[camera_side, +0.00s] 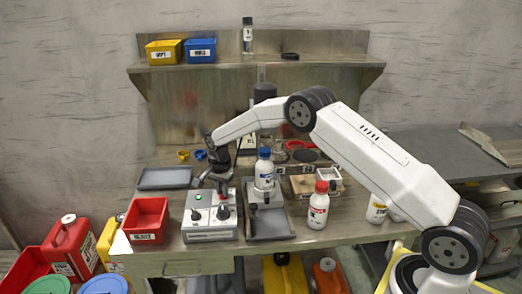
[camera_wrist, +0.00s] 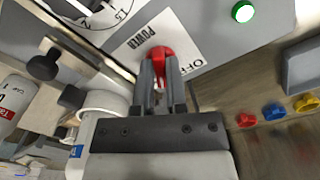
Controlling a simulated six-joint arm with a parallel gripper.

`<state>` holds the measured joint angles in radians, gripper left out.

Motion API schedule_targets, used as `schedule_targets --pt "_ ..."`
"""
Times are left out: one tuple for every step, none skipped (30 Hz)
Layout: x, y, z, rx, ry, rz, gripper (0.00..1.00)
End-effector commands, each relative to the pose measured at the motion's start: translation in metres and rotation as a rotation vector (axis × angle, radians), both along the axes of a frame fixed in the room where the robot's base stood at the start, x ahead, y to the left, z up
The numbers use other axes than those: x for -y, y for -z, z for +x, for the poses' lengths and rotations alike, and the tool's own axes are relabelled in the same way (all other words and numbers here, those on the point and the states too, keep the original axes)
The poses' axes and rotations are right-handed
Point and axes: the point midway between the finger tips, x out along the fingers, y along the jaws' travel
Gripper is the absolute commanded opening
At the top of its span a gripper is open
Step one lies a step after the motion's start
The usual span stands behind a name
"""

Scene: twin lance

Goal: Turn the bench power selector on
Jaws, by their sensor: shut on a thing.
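The bench power selector is a red knob (camera_wrist: 158,53) on a pale panel marked POWER and OFF in the wrist view. My gripper (camera_wrist: 162,75) is shut on this knob, with a grey finger on each side of it. In the side view my gripper (camera_side: 221,181) points down onto the rear of the control box (camera_side: 211,234), where a bit of red knob (camera_side: 222,197) shows. A round green lamp (camera_wrist: 242,11) glows on the box in the wrist view. The knob's pointer direction is hard to tell, as the fingers cover part of it.
A red bin (camera_side: 148,219) stands left of the box, with a grey tray (camera_side: 165,178) behind. A blue-capped bottle (camera_side: 264,172) stands close on the right, and a red-capped bottle (camera_side: 318,207) farther right. Small red, blue and yellow rings (camera_wrist: 274,111) lie on the bench.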

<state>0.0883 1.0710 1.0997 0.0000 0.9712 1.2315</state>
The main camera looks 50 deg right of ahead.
Motion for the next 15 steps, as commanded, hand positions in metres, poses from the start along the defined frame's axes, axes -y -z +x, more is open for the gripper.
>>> schedule_targets --pt "0.0007 -0.0007 0.0006 0.002 0.005 -0.001 0.00" --pt "0.0007 -0.0007 0.0006 0.002 0.006 -0.001 0.00" --pt "0.0008 -0.0007 0.0006 0.002 0.007 -0.001 0.00" --pt "0.0008 -0.0007 0.0006 0.002 0.007 -0.001 0.00" --pt "0.0008 -0.0007 0.0006 0.002 0.007 -0.001 0.00" --pt "0.0008 -0.0007 0.0006 0.002 0.007 -0.001 0.00" --pt "0.0008 -0.0007 0.0006 0.002 0.007 -0.001 0.00" --pt "0.0008 -0.0007 0.0006 0.002 0.007 -0.001 0.00" --pt "0.0008 -0.0007 0.0006 0.002 0.007 -0.001 0.00" --pt "0.0008 -0.0007 0.0006 0.002 0.007 0.000 0.00" --pt "0.0008 -0.0007 0.0006 0.002 0.007 0.000 0.19" --pt "0.0008 -0.0007 0.0006 0.002 0.007 0.000 0.32" --pt "0.0008 -0.0007 0.0006 0.002 0.007 0.000 0.41" --pt "0.0008 -0.0006 0.0005 0.002 0.006 0.000 0.51" --pt "0.0007 -0.0005 0.0005 0.002 0.006 0.000 0.51"
